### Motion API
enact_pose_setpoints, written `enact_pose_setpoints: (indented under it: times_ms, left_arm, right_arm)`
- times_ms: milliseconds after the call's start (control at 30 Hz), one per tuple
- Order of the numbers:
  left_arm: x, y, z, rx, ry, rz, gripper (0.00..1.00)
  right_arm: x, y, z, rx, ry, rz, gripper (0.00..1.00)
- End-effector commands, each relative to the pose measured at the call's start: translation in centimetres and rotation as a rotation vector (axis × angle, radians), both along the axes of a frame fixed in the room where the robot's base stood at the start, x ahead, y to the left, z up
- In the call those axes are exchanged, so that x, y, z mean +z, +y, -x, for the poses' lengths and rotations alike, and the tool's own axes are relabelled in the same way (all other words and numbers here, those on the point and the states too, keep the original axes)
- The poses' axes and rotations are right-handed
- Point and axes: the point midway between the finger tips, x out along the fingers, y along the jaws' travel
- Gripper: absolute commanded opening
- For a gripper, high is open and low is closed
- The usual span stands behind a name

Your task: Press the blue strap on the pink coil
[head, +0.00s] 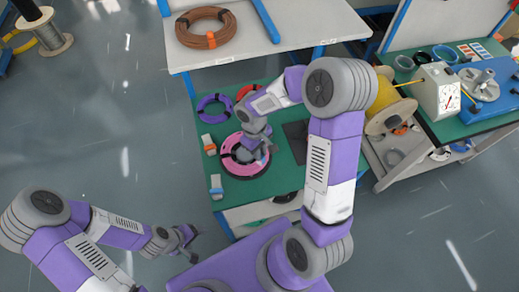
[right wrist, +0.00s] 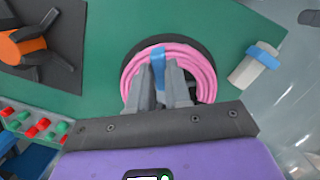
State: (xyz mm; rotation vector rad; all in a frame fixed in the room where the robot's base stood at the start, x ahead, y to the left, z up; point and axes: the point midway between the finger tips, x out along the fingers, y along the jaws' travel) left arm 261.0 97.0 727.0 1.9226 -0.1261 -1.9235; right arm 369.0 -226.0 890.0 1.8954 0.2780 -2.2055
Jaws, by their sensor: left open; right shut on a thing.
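The pink coil (head: 235,164) lies on the green table top of the workbench in the head view. It also shows at the top of the right wrist view (right wrist: 203,66), on a dark round base. My left gripper (head: 189,236) is open and empty, over the floor left of the bench.
White holders with an orange strap (head: 209,145) and a blue strap (head: 216,188) stand on the bench's left edge. A brown coil (head: 206,28) lies on the shelf above.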

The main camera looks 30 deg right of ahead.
Motion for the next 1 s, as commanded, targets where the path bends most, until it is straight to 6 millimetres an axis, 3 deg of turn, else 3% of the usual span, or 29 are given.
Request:
enact_pose_setpoints:
  times_ms: [200, 1000]
  left_arm:
    - [-1.15, 0.00, 0.00, 0.000, 0.000, 0.000, 0.78]
    - [-1.16, 0.00, -0.01, 0.000, 0.000, 0.000, 0.78]
  right_arm:
    - [-1.45, 0.02, -0.02, -0.001, -0.001, 0.000, 0.01]
    - [-1.39, -0.04, 0.08, -0.001, -0.001, 0.000, 0.01]
